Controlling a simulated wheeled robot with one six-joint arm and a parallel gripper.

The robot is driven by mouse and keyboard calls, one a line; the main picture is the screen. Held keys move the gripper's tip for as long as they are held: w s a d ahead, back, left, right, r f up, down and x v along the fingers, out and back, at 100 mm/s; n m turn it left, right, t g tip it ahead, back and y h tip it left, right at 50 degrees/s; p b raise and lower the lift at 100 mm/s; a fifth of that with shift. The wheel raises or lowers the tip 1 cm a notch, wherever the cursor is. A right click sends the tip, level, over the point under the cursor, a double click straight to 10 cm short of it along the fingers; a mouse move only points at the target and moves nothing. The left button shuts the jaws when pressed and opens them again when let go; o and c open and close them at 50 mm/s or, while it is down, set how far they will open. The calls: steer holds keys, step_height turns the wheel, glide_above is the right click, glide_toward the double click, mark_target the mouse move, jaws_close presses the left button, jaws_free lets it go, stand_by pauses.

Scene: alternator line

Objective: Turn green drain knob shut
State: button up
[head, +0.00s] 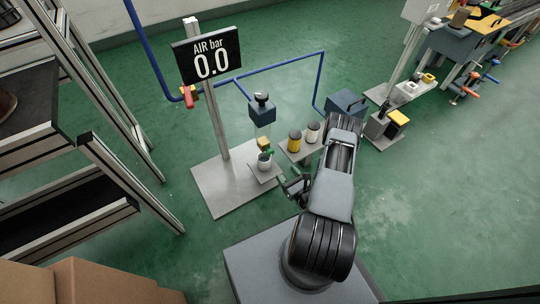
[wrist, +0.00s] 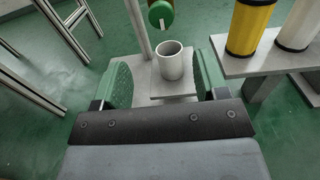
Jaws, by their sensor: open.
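In the head view the green knob (head: 269,152) is small, under the clear bowl of the air unit (head: 262,112). A grey cup (wrist: 172,62) stands open-topped on a small plate below the knob. My gripper (wrist: 160,82) is open and empty, its green-padded fingers on either side of the view, short of the cup and below the knob. In the head view my gripper (head: 292,184) is in front of the cup's plate.
A yellow canister (wrist: 249,26) and a white canister (wrist: 300,25) stand on a shelf to the right. A post carries a display (head: 208,55) reading AIR bar 0.0. A red valve handle (head: 189,96) sits on the blue pipe. Open green floor lies left of my gripper.

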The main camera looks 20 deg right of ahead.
mark_target(271, 154)
steer(key=w+b, duration=0.1)
steer(key=w, duration=0.3)
steer(key=w+a+b, duration=0.1)
steer(key=w, duration=0.3)
steer(key=w+b, duration=0.1)
steer(key=w, duration=0.4)
steer(key=shift+w+a+f, duration=0.1)
steer(key=shift+a+f, duration=0.05)
steer(key=shift+a, duration=0.1)
steer(key=shift+c, duration=0.5)
steer(key=c, duration=0.8)
